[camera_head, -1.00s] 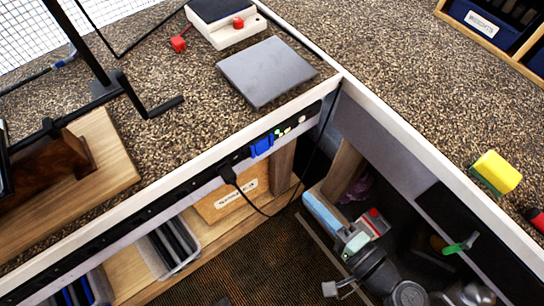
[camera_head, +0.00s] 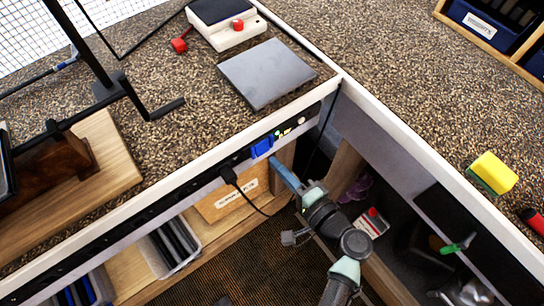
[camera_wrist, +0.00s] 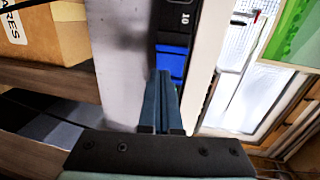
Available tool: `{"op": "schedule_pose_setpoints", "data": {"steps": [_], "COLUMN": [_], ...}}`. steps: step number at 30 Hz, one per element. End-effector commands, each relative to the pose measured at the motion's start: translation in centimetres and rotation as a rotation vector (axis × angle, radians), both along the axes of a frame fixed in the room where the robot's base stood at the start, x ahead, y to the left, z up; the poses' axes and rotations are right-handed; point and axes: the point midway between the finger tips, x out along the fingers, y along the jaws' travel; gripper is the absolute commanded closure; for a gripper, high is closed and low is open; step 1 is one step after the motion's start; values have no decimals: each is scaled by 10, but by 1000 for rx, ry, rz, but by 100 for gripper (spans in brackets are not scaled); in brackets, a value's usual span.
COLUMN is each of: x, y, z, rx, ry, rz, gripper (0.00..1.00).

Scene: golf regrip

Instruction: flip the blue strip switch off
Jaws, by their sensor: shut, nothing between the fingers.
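The blue strip switch (camera_head: 262,147) sits on the black power strip along the front edge of the bench, in the head view. In the wrist view the blue switch (camera_wrist: 172,62) is straight ahead of my fingertips, below a label reading "10". My gripper (camera_head: 279,166) is shut with nothing between its fingers, just below and right of the switch in the head view. In the wrist view the closed fingers (camera_wrist: 161,80) overlap the switch's lower left part. I cannot tell whether they touch it.
A black plug (camera_head: 229,175) with a hanging cable is in the strip left of the switch. The bench's white edge (camera_head: 205,160) runs just above the strip. A grey plate (camera_head: 266,72) lies on the bench top.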

Motion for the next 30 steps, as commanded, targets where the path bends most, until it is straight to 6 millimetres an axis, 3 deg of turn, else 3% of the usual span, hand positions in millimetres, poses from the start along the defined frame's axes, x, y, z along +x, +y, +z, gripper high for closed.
{"op": "schedule_pose_setpoints", "data": {"steps": [8, 26, 30], "x": [20, 25, 26], "y": [15, 18, 18], "z": [-4, -14, -7], "rx": [1, 28, 33], "ry": [1, -41, -47], "rz": [0, -1, -1], "gripper": [100, 100, 100]}}
